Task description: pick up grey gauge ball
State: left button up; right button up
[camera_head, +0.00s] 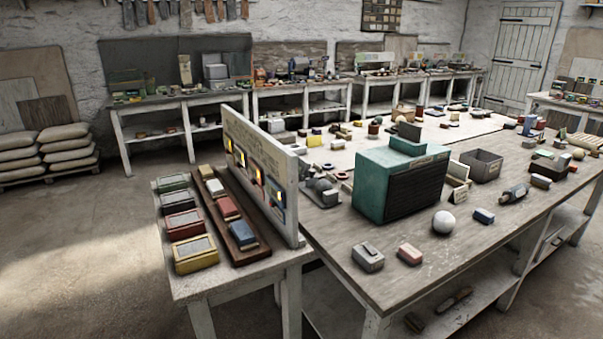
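A pale grey-white ball (443,222) rests on the large wooden table (390,285), toward its front edge. It is the only ball of that colour that I can make out, and nothing covers it. It sits in front of the dark grille of a teal box (372,182), with a small gap. Neither of my grippers is in view.
A red block (410,254) and a grey block (368,257) lie nearer the table's front-left edge. A side table at left holds coloured boxes and an upright panel (262,170). Open floor lies at left.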

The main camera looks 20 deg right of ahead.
aim_at(323, 186)
jog(key=i+l+z, duration=0.15)
jog(key=i+z, duration=0.3)
jog(key=i, duration=0.25)
jog(key=i+j+z, duration=0.15)
jog(key=i+z, duration=0.25)
jog(key=i, duration=0.3)
